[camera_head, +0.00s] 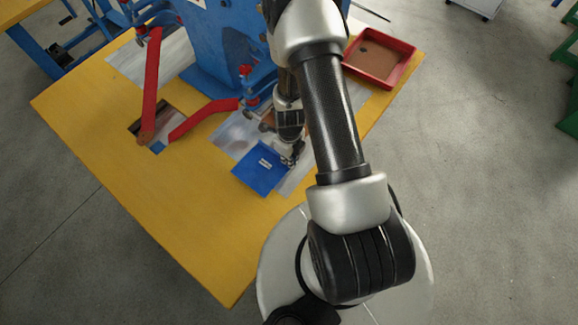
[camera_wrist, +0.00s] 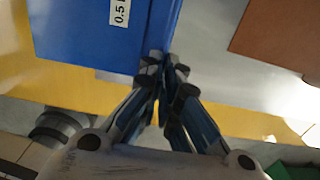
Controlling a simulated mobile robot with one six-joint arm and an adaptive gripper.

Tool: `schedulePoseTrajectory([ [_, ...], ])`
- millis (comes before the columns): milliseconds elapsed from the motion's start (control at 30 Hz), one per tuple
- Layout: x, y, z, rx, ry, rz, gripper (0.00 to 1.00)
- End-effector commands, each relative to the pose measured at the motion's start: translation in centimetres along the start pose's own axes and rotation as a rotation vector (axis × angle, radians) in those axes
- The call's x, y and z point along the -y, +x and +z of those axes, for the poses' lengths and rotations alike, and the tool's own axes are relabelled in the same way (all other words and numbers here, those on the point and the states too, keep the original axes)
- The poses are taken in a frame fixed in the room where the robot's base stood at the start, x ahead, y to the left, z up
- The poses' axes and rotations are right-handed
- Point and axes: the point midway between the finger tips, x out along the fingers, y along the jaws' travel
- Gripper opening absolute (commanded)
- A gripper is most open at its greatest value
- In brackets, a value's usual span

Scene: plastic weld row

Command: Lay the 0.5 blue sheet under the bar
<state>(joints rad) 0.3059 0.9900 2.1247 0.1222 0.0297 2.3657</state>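My gripper (camera_head: 291,161) is at the sheet's right edge. In the wrist view the fingertips (camera_wrist: 165,65) are close together with the sheet's edge between them. Whether the sheet touches the table is unclear. A blue machine (camera_head: 222,45) with red arms (camera_head: 203,117) stands behind; which part is the bar I cannot tell.
A red tray (camera_head: 379,57) with a brown bottom stands at the table's back right. A brown piece (camera_wrist: 280,45) lies right of the sheet in the wrist view. The yellow table (camera_head: 190,215) is clear at front left. A dark opening (camera_head: 150,118) lies near the red arms.

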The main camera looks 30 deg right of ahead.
Motion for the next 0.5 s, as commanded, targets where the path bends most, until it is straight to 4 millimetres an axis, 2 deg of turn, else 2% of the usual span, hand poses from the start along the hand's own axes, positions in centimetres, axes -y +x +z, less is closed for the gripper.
schedulePoseTrajectory([
  [300, 0.0, 3.9, 0.0, -0.001, 0.0, 0.0, 0.0],
  [500, 0.0, 4.2, 0.0, 0.0, 0.0, 0.0, 0.0],
])
